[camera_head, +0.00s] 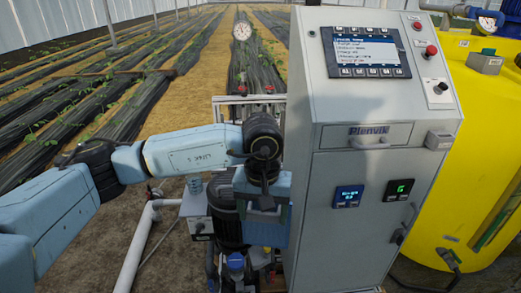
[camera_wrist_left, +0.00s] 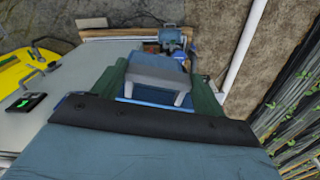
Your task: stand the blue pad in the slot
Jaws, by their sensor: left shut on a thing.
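My left gripper (camera_head: 265,212) hangs down in front of the left side of the grey cabinet. It is shut on the blue pad (camera_head: 270,236), which shows as a blue slab below the fingers. In the left wrist view the dark green fingers of my left gripper (camera_wrist_left: 158,88) stand on both sides of a pale grey bar, with blue of the pad (camera_wrist_left: 150,93) showing under it. Much of the pad is hidden by the gripper. I cannot make out the slot in either view. My right gripper is not in view.
The grey cabinet (camera_head: 345,215) with a screen, buttons and a handle stands close to the right of the gripper. A yellow tank (camera_head: 480,150) is behind it at right. A dark pump (camera_head: 228,215) and white pipe (camera_head: 138,245) lie low at left. Crop rows stretch behind.

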